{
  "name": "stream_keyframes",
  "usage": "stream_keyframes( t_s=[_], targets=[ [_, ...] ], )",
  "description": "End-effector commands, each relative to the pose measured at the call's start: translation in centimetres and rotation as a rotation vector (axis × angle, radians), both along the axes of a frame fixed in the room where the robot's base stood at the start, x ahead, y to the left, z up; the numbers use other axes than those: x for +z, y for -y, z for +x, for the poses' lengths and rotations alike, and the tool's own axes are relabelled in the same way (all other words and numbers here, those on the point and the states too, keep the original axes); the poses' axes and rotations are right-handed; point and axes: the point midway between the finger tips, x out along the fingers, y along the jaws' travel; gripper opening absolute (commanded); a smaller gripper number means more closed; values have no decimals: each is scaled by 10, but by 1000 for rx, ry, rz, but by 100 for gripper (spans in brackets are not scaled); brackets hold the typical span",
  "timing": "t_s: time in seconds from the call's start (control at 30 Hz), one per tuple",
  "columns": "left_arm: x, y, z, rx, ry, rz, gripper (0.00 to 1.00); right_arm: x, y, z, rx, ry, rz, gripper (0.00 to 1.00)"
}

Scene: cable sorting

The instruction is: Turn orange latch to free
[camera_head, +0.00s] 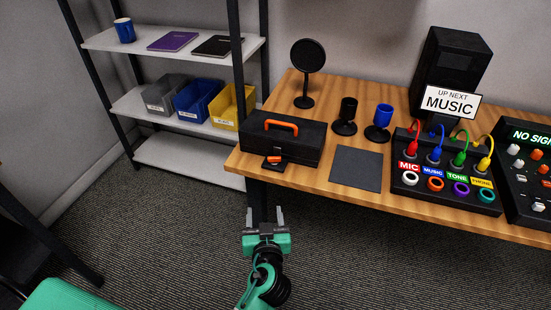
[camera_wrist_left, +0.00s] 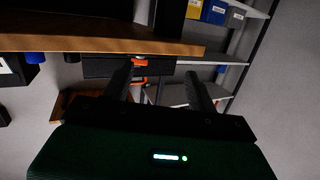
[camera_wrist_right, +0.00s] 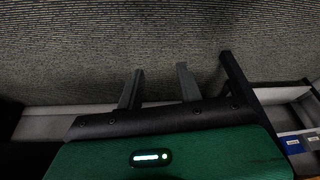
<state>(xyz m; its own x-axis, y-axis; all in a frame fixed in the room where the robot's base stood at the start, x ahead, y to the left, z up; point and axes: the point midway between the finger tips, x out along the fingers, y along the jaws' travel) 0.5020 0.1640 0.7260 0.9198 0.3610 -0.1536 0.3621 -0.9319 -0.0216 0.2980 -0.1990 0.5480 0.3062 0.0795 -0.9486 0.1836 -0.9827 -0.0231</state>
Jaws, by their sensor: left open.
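The orange latch (camera_head: 276,159) sits on a small black plate at the lower front of the black case (camera_head: 290,145). The case stands at the left end of the table, with an orange handle (camera_head: 268,124) on top. My left gripper (camera_head: 265,213) is open and empty, in front of the table edge and below the case, apart from the latch. The left wrist view shows the latch (camera_wrist_left: 139,62) small, between and beyond the spread fingers. My right gripper (camera_wrist_right: 160,82) shows its fingers apart and empty over the carpet; it is not visible in the head view.
A shelf unit (camera_head: 160,147) with bins stands left of the table. Carpet before the table is clear.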

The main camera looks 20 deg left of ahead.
Motion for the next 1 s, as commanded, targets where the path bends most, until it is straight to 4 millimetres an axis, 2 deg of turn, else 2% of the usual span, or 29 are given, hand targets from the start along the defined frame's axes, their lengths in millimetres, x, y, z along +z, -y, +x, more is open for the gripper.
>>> stream_keyframes(
  t_s=[0.03,0.13,0.33,0.47,1.0],
  targets=[
    [13,8,8,-4,41,9,58,0,2,-1,-4,-17,-6,36],
    [27,20,18,-14,106,23,58,-4,5,-4,-8,-40,-14,36],
    [38,28,28,-26,153,34,58,-10,7,-6,-11,-61,-20,36],
    [39,24,40,-26,155,36,58,-16,7,-6,-11,-68,-21,36],
    [39,-11,133,-24,152,35,58,-60,7,-14,-9,-122,-30,36]
  ],
)
